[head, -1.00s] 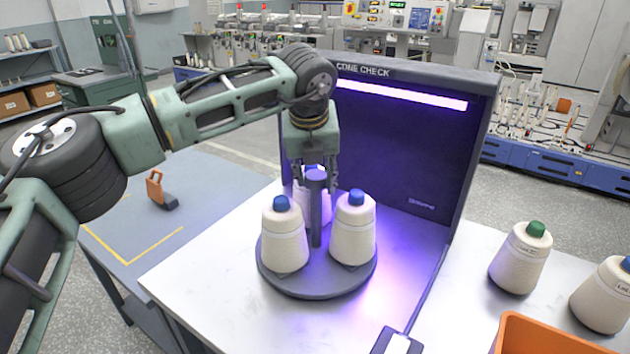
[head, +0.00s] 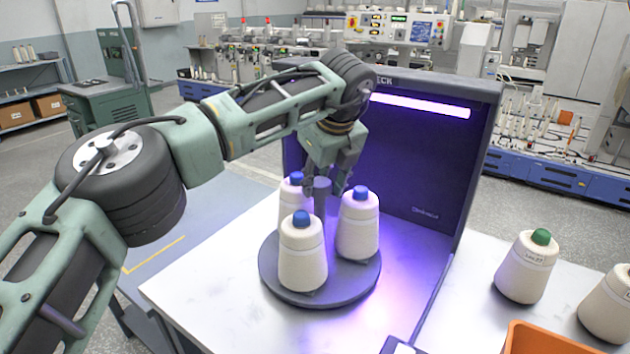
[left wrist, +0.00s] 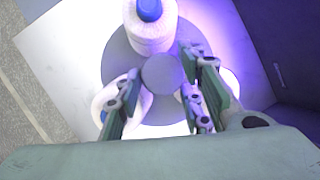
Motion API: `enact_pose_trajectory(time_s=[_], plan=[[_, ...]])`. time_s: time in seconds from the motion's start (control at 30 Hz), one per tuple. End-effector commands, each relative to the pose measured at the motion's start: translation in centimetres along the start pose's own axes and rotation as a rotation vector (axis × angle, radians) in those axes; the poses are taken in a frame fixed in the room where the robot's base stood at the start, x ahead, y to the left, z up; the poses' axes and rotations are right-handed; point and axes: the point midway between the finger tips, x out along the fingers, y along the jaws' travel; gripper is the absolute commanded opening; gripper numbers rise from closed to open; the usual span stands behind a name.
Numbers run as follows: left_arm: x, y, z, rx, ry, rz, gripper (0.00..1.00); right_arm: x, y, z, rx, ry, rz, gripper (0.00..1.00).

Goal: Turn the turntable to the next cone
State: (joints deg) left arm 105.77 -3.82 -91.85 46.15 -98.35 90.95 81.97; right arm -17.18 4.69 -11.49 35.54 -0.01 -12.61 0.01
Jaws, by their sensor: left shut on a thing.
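The dark round turntable (head: 325,298) stands on the white table in front of the violet-lit booth. It bears three white cones with blue tips: one at the front (head: 302,258), one at the right (head: 358,228) and one at the back left (head: 290,197). A dark centre post (head: 321,205) rises between them. My left gripper (head: 322,187) is shut on the top of the post, with its wrist turned askew. In the left wrist view the round post top (left wrist: 160,75) shows by the fingers, and one cone (left wrist: 150,30) stands beyond it. My right gripper is not in view.
The booth (head: 420,160) stands close behind the turntable. At the right are a green-tipped cone (head: 527,268), another cone (head: 608,308) cut by the edge, and an orange bin (head: 545,338). The white table is bare left of the turntable.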

Motion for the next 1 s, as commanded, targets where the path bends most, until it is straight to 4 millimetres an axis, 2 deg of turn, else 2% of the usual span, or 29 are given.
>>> enact_pose_trajectory(time_s=[0.37, 1.0], plan=[[-0.3, -0.1, -0.6, -0.168, -0.016, 0.077, 0.00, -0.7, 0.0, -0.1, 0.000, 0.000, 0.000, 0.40], [-0.3, -0.1, -0.8, -0.420, -0.036, 0.184, 0.00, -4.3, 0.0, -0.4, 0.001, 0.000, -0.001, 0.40]])
